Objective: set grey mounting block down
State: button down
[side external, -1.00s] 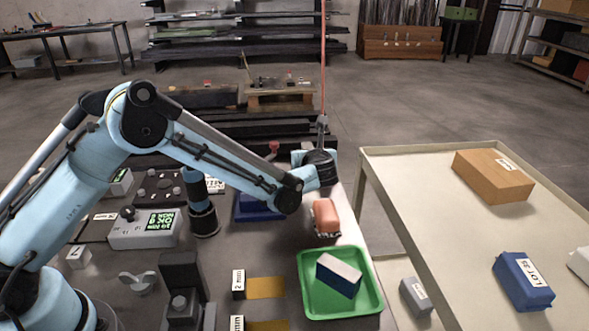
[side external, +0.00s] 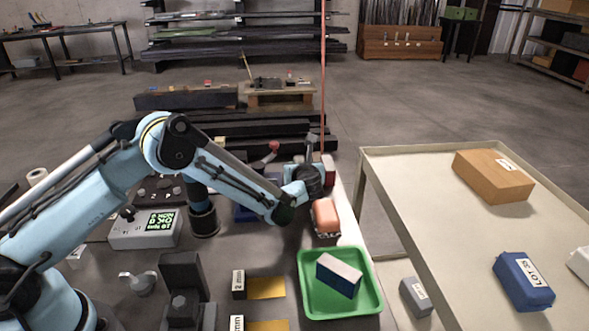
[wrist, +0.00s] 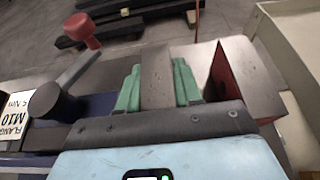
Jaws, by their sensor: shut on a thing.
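The grey mounting block (wrist: 157,78) stands between the two green fingers of my gripper (wrist: 158,88) in the wrist view. The gripper is shut on it. The block's underside and whatever lies beneath it are hidden in that view. In the side external view my gripper is at the far right part of the bench, beyond the salmon-coloured block. There my own wrist hides the fingers and the held block, so I cannot tell whether the block touches the bench.
A grey block with a red face (wrist: 248,78) stands close right of my gripper. A red-knobbed lever (wrist: 82,27) is at left. The salmon block (side external: 326,216) and green tray (side external: 312,309) with a blue-and-white block (side external: 339,276) lie nearer. A beige table (side external: 420,215) stands right.

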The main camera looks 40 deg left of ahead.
jog(key=shift+f, duration=0.2)
jog(key=c, duration=0.8)
grip_release()
jog(key=shift+o, duration=0.2)
jog(key=shift+s+d+r, duration=0.15)
jog(key=shift+s+d, duration=0.05)
jog(key=shift+d, duration=0.1)
jog(key=v, duration=0.2)
jog(key=shift+s+d+r, duration=0.1)
jog(key=shift+s+d, duration=0.1)
notch_tip(320, 180, up, 6)
jog(key=shift+w+a+r, duration=0.1)
jog(key=shift+a, duration=0.05)
jog(key=shift+o, duration=0.7)
jog(key=shift+r, duration=0.2)
jog(key=o, duration=0.6)
jog(key=shift+r, duration=0.15)
